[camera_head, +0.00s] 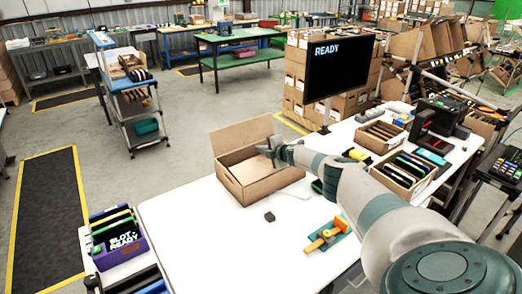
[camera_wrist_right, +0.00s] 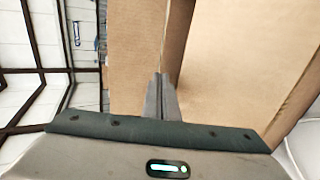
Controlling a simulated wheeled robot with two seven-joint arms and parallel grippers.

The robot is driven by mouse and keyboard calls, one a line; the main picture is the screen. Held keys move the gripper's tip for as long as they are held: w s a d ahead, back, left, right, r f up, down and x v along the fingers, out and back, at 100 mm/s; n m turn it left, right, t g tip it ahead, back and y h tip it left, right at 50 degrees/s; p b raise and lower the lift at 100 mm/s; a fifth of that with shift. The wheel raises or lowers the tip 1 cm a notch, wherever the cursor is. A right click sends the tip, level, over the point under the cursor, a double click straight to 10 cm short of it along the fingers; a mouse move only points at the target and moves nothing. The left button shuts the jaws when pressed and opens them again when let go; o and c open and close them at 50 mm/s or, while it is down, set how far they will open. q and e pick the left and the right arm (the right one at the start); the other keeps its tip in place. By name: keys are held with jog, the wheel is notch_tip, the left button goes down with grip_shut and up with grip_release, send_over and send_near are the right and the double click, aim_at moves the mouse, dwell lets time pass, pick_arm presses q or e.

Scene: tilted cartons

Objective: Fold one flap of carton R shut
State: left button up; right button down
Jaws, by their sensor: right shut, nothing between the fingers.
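Carton R (camera_head: 262,190) is an open brown cardboard box on the white table. Its back flap (camera_head: 238,136) stands up, leaning back. My right arm reaches in from the right, and my right gripper (camera_head: 268,150) is over the carton, in front of the back flap. The gripper hides part of the opening. In the right wrist view the fingers (camera_wrist_right: 161,95) are together and empty, with brown cardboard (camera_wrist_right: 235,75) filling most of the view beyond them. I cannot tell whether the fingertips touch the cardboard. My left gripper is not in view.
A small dark block (camera_head: 269,216) and an orange-and-teal tool (camera_head: 328,236) lie on the table (camera_head: 200,235) in front of the carton. A purple bin (camera_head: 122,252) is at the left edge. A monitor (camera_head: 340,66) stands behind; filled trays (camera_head: 404,174) are at the right.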

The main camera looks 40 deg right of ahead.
jog(key=shift+r, duration=0.1)
jog(key=r+p, duration=0.2)
jog(key=p, duration=0.1)
jog(key=r+p, duration=0.1)
jog(key=r, duration=0.1)
jog(key=shift+s, duration=0.3)
jog(key=shift+r, duration=0.2)
jog(key=shift+s+r, duration=0.15)
jog(key=shift+r, duration=0.6)
notch_tip(320, 180, up, 8)
send_over(264, 157)
jog(key=shift+s+f, duration=0.1)
jog(key=shift+f, duration=0.1)
jog(key=shift+a, duration=0.1)
